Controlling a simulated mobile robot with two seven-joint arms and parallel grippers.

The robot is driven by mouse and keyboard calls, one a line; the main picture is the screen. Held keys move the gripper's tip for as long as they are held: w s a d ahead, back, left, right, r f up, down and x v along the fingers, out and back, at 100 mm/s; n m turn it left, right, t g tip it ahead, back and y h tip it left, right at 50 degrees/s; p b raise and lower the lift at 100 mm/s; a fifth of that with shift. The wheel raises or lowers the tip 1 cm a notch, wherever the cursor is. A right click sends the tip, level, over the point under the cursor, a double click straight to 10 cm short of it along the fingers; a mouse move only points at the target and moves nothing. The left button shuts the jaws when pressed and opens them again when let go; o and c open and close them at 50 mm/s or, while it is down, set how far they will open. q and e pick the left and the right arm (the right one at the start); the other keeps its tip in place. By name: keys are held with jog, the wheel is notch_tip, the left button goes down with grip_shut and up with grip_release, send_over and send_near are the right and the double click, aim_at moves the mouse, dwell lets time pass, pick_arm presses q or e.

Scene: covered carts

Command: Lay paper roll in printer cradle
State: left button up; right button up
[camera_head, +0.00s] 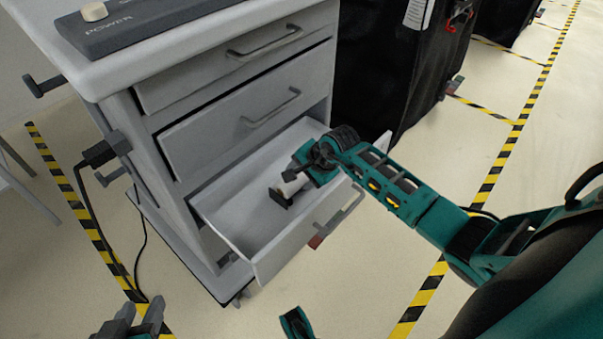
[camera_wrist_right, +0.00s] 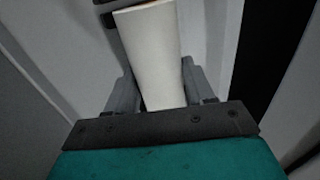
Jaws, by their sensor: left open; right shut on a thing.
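A white paper roll (camera_head: 292,185) is in the open bottom drawer of the grey cart. My right gripper (camera_head: 290,178) reaches into this drawer from the right and is shut on the roll. In the right wrist view the pale roll (camera_wrist_right: 152,55) lies lengthwise between the grey fingers and extends beyond them. Whether the roll touches the drawer floor I cannot tell. My left gripper (camera_head: 142,312) is open and empty at the bottom left, low in front of the cart. No printer cradle can be made out in either view.
The open drawer (camera_head: 230,212) juts out below two shut drawers (camera_head: 240,120). A dark panel marked POWER (camera_head: 140,28) with a pale knob lies on the cart top. A black covered cart (camera_head: 385,70) stands behind. A cable hangs at left. Striped tape marks the open floor at right.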

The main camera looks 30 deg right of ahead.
jog(key=o, duration=0.9)
pick_arm(q)
jog(key=shift+a+f, duration=0.1)
jog(key=shift+f, duration=0.1)
pick_arm(e)
jog(key=o, duration=0.3)
pick_arm(q)
jog(key=r+p, duration=0.1)
jog(key=p, duration=0.1)
jog(key=a+r+p, duration=0.1)
jog(key=p, duration=0.1)
jog(key=shift+s+a+r+y+p, duration=0.1)
jog(key=shift+s+a+y+p, duration=0.05)
jog(key=shift+s+y+p, duration=0.2)
pick_arm(e)
jog(key=v, duration=1.3)
jog(key=shift+r, duration=0.1)
